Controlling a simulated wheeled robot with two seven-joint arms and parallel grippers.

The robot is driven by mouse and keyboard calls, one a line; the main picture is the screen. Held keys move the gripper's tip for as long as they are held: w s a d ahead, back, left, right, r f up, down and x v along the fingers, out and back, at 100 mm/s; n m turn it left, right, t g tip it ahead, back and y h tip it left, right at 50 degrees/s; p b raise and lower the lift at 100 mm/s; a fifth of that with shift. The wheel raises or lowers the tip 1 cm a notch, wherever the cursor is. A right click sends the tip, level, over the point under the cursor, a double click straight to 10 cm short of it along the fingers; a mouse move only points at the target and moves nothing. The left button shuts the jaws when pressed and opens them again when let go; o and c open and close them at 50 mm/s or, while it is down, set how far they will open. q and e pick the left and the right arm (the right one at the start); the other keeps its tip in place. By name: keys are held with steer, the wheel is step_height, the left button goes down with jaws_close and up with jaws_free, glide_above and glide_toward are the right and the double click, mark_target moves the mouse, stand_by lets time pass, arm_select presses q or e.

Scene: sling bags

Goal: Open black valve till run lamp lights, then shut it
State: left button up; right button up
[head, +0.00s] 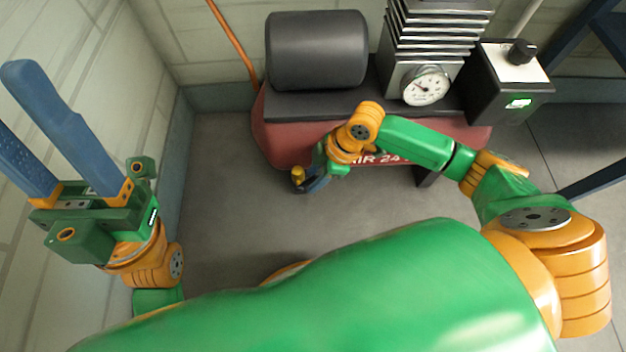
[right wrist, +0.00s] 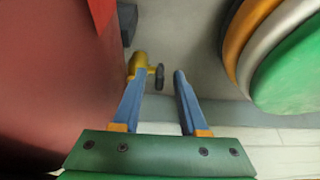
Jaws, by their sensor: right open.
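The black valve handle (right wrist: 159,77) sits on a brass-yellow fitting (right wrist: 137,66) beside the red tank. In the head view the fitting (head: 298,175) shows at the tank's lower left; the handle is hard to make out there. My right gripper (right wrist: 162,80) is open, with the handle in the gap between its blue fingertips; I cannot tell whether they touch it. In the head view the right gripper (head: 312,184) is small and partly hidden by its wrist. The lamp (head: 518,102) on the dark control box (head: 490,95) shows bright green. My left gripper (head: 25,105) is open and empty at the left.
The red compressor tank (head: 280,140) carries a dark cylinder (head: 317,50), a finned block (head: 435,25) and a round dial gauge (head: 425,86). A black knob (head: 521,52) tops the control box. Pale block walls stand left and behind. Grey floor (head: 225,190) left of the tank is clear.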

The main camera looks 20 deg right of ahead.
steer(key=shift+w+a+f, duration=0.1)
steer(key=shift+a+f, duration=0.1)
steer(key=shift+f, duration=0.3)
steer(key=shift+r, duration=0.1)
jaws_close()
stand_by(1.0)
